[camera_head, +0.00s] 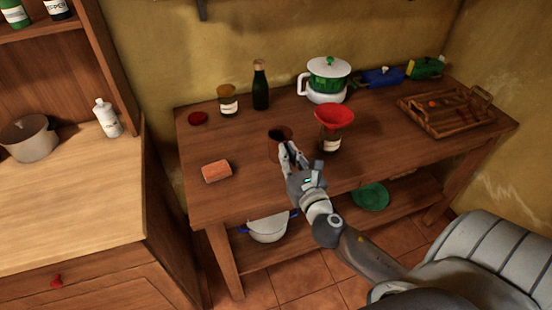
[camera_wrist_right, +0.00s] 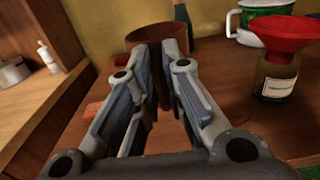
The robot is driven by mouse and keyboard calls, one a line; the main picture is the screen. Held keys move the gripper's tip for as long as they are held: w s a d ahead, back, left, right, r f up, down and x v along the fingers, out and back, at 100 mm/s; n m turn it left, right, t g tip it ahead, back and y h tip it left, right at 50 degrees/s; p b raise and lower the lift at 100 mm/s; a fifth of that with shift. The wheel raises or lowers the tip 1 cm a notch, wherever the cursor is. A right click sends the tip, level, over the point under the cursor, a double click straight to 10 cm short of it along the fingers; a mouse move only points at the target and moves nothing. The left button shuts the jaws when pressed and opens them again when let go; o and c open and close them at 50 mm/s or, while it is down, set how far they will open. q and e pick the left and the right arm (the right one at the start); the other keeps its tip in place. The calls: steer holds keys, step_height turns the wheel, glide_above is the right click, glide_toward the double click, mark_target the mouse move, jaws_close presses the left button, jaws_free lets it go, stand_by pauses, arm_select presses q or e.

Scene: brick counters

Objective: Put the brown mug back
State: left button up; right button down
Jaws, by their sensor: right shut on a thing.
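The brown mug (camera_head: 277,134) is at the middle of the wooden table, partly hidden behind my right gripper (camera_head: 287,148). In the right wrist view the mug (camera_wrist_right: 158,36) shows between and beyond the fingertips of the right gripper (camera_wrist_right: 160,75). The right gripper is shut on the mug, on its near side. The mug looks upright; I cannot tell whether its base touches the table. My left gripper is in neither view.
A jar with a red funnel (camera_head: 334,118) stands close right of the mug. An orange sponge-like block (camera_head: 215,171) lies to the left. A dark bottle (camera_head: 260,85), a jar (camera_head: 228,104) and a green-white pot (camera_head: 328,76) stand behind. A wooden tray (camera_head: 437,129) is at right.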

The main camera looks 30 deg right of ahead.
steer(key=w, duration=0.1)
steer(key=w+f, duration=0.1)
steer(key=w, duration=0.1)
steer(key=w+d, duration=0.1)
steer(key=shift+w+d+f, duration=0.1)
steer(key=shift+w+f, duration=0.05)
steer(key=shift+f, duration=0.25)
steer(key=w+f+b, duration=0.1)
steer(key=w+f, duration=0.1)
steer(key=w+d+f+b, duration=0.1)
steer(key=w+f, duration=0.1)
steer(key=f, duration=0.1)
steer(key=shift+w+d+f+b, duration=0.1)
steer(key=shift+w+f+b, duration=0.1)
steer(key=shift+b, duration=0.15)
steer(key=f+b, duration=0.2)
steer(key=f, duration=0.1)
steer(key=shift+w+d+f, duration=0.1)
steer(key=shift+w+f, duration=0.1)
steer(key=shift+w, duration=0.15)
arm_select(q)
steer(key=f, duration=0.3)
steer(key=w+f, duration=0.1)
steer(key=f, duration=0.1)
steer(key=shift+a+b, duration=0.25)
steer(key=shift+b, duration=0.05)
arm_select(e)
steer(key=shift+f, duration=0.2)
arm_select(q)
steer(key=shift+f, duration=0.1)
